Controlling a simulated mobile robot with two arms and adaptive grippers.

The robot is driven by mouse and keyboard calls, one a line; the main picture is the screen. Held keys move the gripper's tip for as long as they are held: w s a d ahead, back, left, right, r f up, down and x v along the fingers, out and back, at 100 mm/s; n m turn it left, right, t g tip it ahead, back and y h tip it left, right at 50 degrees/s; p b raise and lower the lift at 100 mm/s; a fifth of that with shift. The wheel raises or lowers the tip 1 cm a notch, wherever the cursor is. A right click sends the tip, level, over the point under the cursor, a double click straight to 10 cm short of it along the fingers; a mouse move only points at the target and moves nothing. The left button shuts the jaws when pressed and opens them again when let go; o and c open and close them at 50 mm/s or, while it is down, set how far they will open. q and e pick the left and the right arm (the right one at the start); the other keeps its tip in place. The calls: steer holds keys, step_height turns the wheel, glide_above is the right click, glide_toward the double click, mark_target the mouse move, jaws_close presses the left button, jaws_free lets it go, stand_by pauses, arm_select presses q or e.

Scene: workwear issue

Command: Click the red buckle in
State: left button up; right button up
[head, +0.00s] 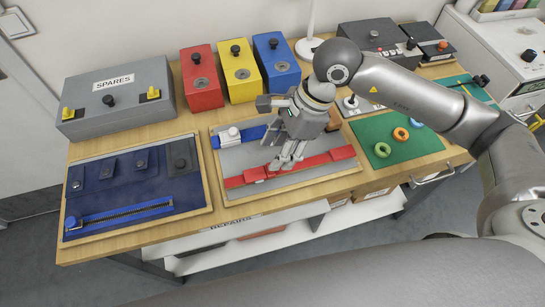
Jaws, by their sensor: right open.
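A red strap (310,163) with its buckle parts lies across the grey board (228,160) at the middle of the table. A wider red piece (257,175) is left of my right gripper, and another red block (342,153) is at the right end. My right gripper (284,165) points down over the middle of the strap, with its fingers open. The fingers hide part of the strap there, so I cannot tell whether the buckle halves are joined or whether the fingers touch it. My left gripper is not in view.
A blue strap (254,132) with a white piece (230,135) lies behind the red one. A dark blue panel with a zipper (120,216) is at left. Red, yellow and blue boxes (240,72) and a SPARES box (115,95) stand behind. A green mat (415,148) with rings is at right.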

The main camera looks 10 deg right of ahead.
steer(key=v, duration=0.7)
steer(key=shift+s, duration=0.1)
